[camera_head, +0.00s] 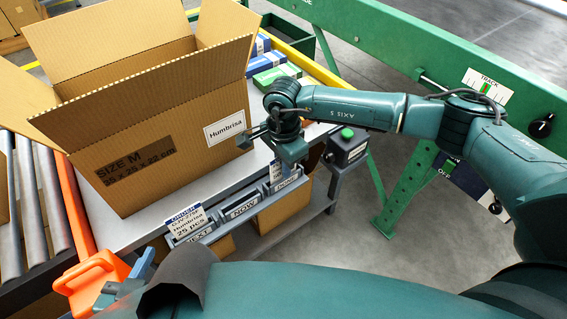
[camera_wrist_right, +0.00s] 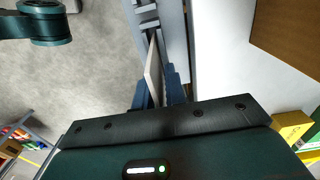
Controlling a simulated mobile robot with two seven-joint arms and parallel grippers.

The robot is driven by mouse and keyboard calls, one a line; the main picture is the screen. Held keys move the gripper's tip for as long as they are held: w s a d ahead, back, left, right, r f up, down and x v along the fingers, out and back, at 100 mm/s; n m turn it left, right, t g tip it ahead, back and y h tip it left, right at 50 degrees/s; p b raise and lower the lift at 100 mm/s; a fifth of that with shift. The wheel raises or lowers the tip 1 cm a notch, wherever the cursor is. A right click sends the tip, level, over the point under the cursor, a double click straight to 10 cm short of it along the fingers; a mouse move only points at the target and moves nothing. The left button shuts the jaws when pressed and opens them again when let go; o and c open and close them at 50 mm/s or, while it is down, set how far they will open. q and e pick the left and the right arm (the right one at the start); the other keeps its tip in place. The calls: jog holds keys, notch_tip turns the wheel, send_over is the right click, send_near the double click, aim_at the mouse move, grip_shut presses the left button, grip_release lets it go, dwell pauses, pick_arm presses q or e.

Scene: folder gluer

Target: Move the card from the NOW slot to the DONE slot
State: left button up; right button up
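The slot rack on the table's front edge carries the labels NEXT (camera_head: 198,236), NOW (camera_head: 242,207) and DONE (camera_head: 286,184). An order card (camera_head: 188,222) reading Humbrisa, 25 pcs stands at the NEXT end. No card shows standing at NOW. My right gripper (camera_head: 285,150) is at the DONE end, pointing down. In the right wrist view its blue fingers (camera_wrist_right: 157,85) are close together on either side of a pale card (camera_wrist_right: 153,68), seen nearly edge-on; the fit is hard to judge. My left gripper (camera_head: 125,280) is low at the left, partly hidden by my arm.
An open carton (camera_head: 150,130) labelled Humbrisa fills the table behind the rack. An orange part (camera_head: 95,280) is beside my left gripper. A green-button box (camera_head: 347,143) stands right of DONE. A green machine frame (camera_head: 405,185) lies beyond.

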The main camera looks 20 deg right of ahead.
jog(key=o, duration=0.3)
